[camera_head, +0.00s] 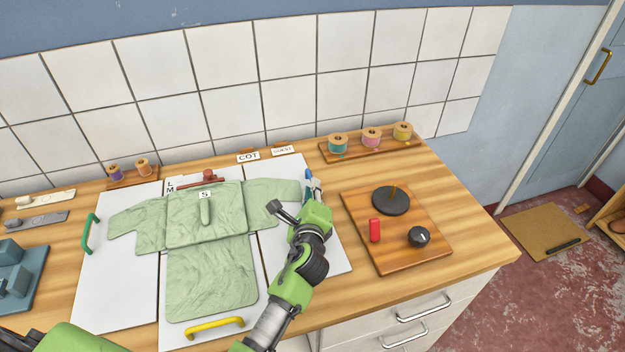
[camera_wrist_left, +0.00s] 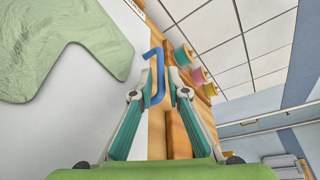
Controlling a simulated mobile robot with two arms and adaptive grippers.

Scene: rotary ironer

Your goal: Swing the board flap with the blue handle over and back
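The folding board's right flap (camera_head: 330,252) is a white panel lying flat, with the blue handle (camera_head: 308,175) at its far right edge. A light green shirt (camera_head: 207,240) lies spread on the board, its right sleeve over this flap. My left gripper (camera_head: 314,187) is over the flap's right edge at the blue handle and partly hides it. In the left wrist view, the blue handle (camera_wrist_left: 155,76) stands between the fingertips of my open left gripper (camera_wrist_left: 160,92), with gaps showing at both sides. My right gripper is not in view.
A green handle (camera_head: 91,233) and a yellow handle (camera_head: 215,327) are on other board parts. A wooden plate (camera_head: 397,250) with a black disc, red piece and knob sits right of the board. Spools (camera_head: 371,136) stand on a rack at the back by the tiled wall.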

